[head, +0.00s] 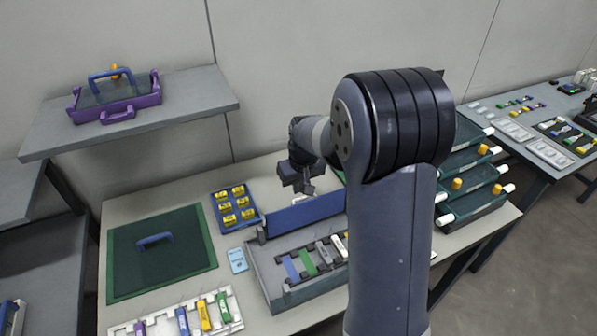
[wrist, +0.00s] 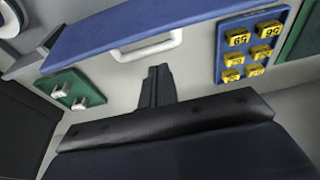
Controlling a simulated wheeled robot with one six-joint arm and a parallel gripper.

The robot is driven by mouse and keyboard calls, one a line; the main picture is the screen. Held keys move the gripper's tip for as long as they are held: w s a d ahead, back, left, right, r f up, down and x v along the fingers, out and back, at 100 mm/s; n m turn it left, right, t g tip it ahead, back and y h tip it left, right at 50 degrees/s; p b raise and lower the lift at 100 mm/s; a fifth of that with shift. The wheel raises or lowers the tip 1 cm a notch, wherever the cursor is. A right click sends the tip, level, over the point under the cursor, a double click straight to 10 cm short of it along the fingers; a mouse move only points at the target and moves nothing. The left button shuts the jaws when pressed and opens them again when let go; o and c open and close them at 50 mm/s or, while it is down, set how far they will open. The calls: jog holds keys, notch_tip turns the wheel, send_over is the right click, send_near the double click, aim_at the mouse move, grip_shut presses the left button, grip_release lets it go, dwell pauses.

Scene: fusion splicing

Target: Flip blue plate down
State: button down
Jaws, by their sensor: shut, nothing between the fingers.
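The blue plate (head: 303,216) stands raised along the back edge of the grey tray (head: 262,277) that holds coloured bars. My gripper (head: 309,188) is just above and behind the plate's upper edge in the head view, with its fingers together and empty. In the wrist view, the plate (wrist: 150,22) spans the top as a long blue band. The shut fingers (wrist: 157,70) point toward it, short of a pale handle (wrist: 147,46) beside its edge. I cannot tell whether the fingers touch anything. My arm hides the plate's right end in the head view.
A blue holder (head: 216,208) with several yellow numbered blocks stands left of the plate. A dark green mat (head: 125,277) with a blue handle lies further left. A green piece (wrist: 60,79) with white parts shows in the wrist view. Stacked trays (head: 470,207) stand at right.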

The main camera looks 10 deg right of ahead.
aim_at(302, 200)
jog(key=shift+s+d+r, duration=0.15)
jog(key=shift+s+r, duration=0.05)
jog(key=shift+s, duration=0.6)
jog(key=shift+s+d+r, duration=0.15)
jog(key=shift+s+r, duration=0.05)
jog(key=shift+s, duration=0.55)
jog(key=shift+s+f, duration=0.1)
jog(key=shift+f, duration=0.05)
jog(key=shift+s+d+t+b, duration=0.1)
jog(key=shift+s+t+b, duration=0.2)
jog(key=shift+b, duration=0.2)
